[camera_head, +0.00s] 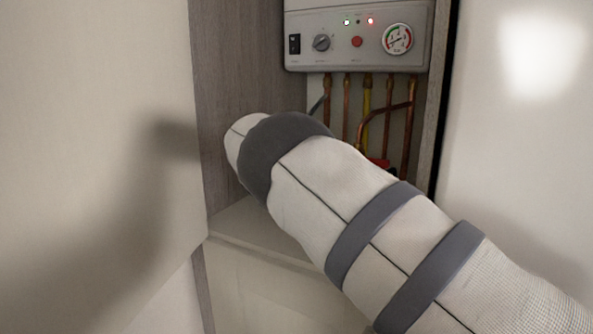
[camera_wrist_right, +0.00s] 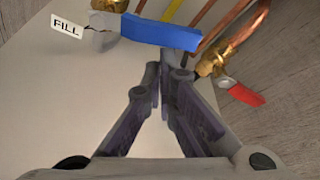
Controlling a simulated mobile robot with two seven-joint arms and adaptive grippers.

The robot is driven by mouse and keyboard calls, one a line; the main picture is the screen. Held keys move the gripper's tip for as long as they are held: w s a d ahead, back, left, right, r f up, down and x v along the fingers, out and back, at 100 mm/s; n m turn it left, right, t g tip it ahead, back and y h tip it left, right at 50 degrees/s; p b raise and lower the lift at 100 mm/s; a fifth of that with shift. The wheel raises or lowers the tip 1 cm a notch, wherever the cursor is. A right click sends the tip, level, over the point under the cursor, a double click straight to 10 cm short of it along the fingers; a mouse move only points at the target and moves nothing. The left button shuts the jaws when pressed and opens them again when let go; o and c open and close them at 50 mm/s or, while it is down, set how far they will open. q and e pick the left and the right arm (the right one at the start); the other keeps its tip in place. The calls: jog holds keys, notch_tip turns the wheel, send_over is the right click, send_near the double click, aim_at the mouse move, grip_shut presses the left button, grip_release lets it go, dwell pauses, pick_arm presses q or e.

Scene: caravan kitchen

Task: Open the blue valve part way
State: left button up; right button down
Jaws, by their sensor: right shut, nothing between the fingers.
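The blue valve's lever handle (camera_wrist_right: 160,32) shows in the right wrist view, lying across the upper middle below a brass fitting (camera_wrist_right: 108,5). A white tag reading FILL (camera_wrist_right: 67,25) hangs at its left end. My right gripper (camera_wrist_right: 162,68) is shut and empty, its fingertips just below the blue handle in the picture; I cannot tell whether they touch it. In the head view my right arm covers the valve area, so the blue handle and the right gripper are hidden there. My left gripper is in neither view.
A red lever (camera_wrist_right: 245,94) on another brass valve sits right of my fingers. Copper pipes (camera_head: 346,105) and a yellow pipe (camera_head: 366,100) run down from the boiler panel (camera_head: 358,55). Cabinet walls enclose the space on both sides, with a pale shelf (camera_head: 245,235) below.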

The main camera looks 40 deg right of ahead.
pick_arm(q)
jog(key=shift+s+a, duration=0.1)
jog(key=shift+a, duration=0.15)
pick_arm(e)
jog(key=shift+d+r, duration=0.2)
jog(key=shift+r, duration=0.55)
jog(key=shift+w+r, duration=0.1)
